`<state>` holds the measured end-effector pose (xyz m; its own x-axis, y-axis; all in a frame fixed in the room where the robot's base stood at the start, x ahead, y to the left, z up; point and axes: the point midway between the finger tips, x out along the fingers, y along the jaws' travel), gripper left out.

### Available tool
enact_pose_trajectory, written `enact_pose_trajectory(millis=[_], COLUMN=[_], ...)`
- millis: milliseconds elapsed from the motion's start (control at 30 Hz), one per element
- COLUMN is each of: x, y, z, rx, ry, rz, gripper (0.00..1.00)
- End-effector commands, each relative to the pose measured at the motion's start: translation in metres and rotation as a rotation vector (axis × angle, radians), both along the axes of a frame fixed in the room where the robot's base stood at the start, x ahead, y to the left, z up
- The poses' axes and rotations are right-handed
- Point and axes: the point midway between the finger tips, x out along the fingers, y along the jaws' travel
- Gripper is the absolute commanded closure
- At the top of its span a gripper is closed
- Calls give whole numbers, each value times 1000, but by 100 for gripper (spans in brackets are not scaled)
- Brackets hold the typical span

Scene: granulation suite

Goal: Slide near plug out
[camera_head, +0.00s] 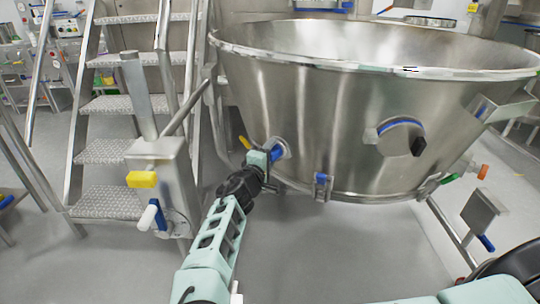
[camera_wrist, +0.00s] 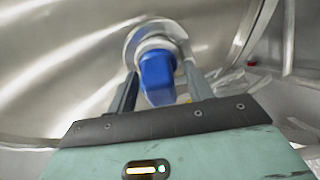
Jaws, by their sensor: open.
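The near plug (camera_wrist: 157,78) is a blue knob on a pale collar, set in a round metal port (camera_wrist: 137,35) on the steel bowl's wall. In the wrist view my gripper (camera_wrist: 161,82) is open, one finger on each side of the blue knob. Whether either finger touches it I cannot tell. In the head view my gripper (camera_head: 266,163) is at the lower left of the bowl (camera_head: 300,100). The blue of the plug (camera_head: 278,152) shows just beyond it, partly hidden by the gripper.
A second round port with a blue rim and black handle (camera_head: 401,137) is farther right on the bowl. Metal steps (camera_head: 108,152) and a post with a yellow block (camera_head: 142,179) stand left. Floor below the bowl is clear.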

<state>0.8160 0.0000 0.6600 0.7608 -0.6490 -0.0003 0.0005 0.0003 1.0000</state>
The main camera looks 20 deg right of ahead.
Motion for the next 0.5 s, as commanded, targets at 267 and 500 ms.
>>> enact_pose_trajectory(millis=[267,500], x=[0,-9], y=[0,16], z=[0,0], rx=[0,1], ry=[0,0], rz=[0,2], gripper=[96,100])
